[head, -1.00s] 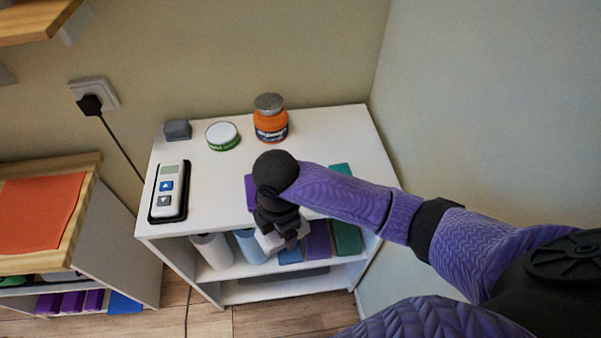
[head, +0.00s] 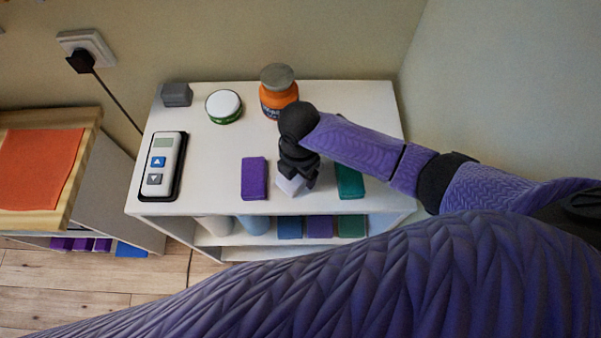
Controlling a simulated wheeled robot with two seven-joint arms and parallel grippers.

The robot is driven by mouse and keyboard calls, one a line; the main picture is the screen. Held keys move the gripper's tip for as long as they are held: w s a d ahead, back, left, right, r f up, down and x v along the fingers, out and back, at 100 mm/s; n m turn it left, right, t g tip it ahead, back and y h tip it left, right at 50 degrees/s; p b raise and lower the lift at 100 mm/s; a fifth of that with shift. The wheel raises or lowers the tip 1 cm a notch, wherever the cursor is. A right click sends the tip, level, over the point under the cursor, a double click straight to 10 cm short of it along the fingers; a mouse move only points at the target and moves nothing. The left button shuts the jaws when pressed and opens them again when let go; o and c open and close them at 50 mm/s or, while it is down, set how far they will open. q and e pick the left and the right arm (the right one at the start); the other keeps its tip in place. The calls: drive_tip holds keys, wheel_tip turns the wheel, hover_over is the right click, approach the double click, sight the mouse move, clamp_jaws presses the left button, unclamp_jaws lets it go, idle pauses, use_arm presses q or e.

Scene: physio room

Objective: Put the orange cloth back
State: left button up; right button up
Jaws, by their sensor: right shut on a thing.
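The orange cloth (head: 40,168) lies flat on the wooden top of the low unit at the left. My right gripper (head: 291,186) is over the front part of the white shelf's top (head: 215,170), far to the right of the cloth. It points down and is shut on a small pale thing (head: 290,185), mostly hidden by the fingers. A purple block (head: 254,178) lies just left of it and a green block (head: 349,181) just right. My left gripper is not in view.
An orange jar (head: 277,95), a white-lidded tin (head: 224,106), a grey block (head: 177,94) and a handheld device (head: 163,165) stand on the white shelf. Several blocks sit on its lower level. A plug and cable (head: 82,62) hang at the wall.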

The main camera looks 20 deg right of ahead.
wheel_tip(320, 180, down, 2)
drive_tip(key=shift+f+b, duration=0.15)
drive_tip(key=shift+b, duration=0.15)
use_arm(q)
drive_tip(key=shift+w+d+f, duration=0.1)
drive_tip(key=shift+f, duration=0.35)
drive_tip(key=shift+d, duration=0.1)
use_arm(e)
drive_tip(key=shift+f, duration=0.15)
drive_tip(key=o, duration=0.9)
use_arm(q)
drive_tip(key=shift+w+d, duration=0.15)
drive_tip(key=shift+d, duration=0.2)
use_arm(e)
drive_tip(key=shift+o, duration=0.2)
wheel_tip(320, 180, up, 12)
drive_tip(key=p, duration=0.4)
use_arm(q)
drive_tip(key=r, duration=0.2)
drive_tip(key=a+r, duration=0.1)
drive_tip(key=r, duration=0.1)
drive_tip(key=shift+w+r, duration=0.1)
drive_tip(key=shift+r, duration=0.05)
use_arm(e)
drive_tip(key=shift+r, duration=0.2)
